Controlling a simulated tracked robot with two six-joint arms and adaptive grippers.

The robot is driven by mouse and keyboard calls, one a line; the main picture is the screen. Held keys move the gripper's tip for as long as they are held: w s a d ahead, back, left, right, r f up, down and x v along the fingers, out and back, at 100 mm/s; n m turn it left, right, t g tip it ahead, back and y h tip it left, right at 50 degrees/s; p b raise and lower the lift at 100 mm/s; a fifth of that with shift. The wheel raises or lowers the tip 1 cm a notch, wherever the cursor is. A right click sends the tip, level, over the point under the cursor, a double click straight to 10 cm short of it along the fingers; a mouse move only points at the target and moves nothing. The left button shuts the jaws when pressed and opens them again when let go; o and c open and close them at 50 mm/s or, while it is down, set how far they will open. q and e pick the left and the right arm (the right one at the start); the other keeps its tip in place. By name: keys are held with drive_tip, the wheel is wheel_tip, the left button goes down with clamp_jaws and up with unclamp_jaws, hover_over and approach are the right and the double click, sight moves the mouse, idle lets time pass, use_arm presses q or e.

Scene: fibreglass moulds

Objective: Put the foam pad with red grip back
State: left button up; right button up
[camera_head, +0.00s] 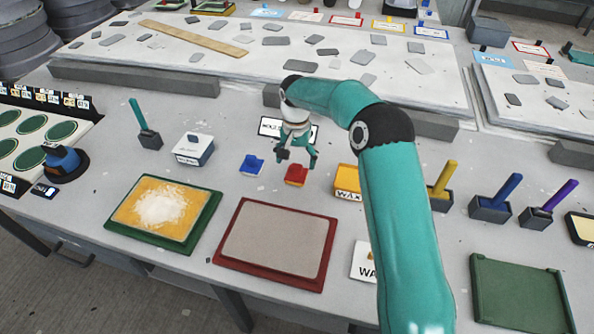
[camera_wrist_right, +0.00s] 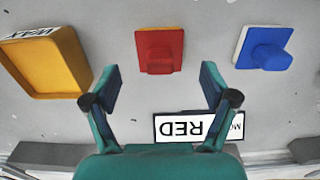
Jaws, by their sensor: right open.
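The foam pad with red grip (camera_head: 296,175) lies on the grey table, below my right gripper in the head view. In the right wrist view the red pad (camera_wrist_right: 159,50) sits just beyond the fingertips, centred between them. My right gripper (camera_head: 298,158) is open and empty, with its fingers pointing down; its two spread fingers also show in the right wrist view (camera_wrist_right: 159,82). A white card (camera_wrist_right: 198,127) with black letters reading RED lies near the pad. My left gripper is not in view.
A blue-gripped pad (camera_head: 251,165) and a yellow WAX box (camera_head: 347,182) flank the red pad. A red-rimmed tray (camera_head: 219,252), an orange panel on a green tray (camera_head: 192,243) and a green tray (camera_head: 520,300) lie in front. Brushes in holders (camera_head: 490,208) stand right.

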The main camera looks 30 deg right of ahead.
sight(296, 166)
wheel_tip(296, 166, up, 6)
drive_tip(key=shift+r, duration=0.15)
idle(0.6)
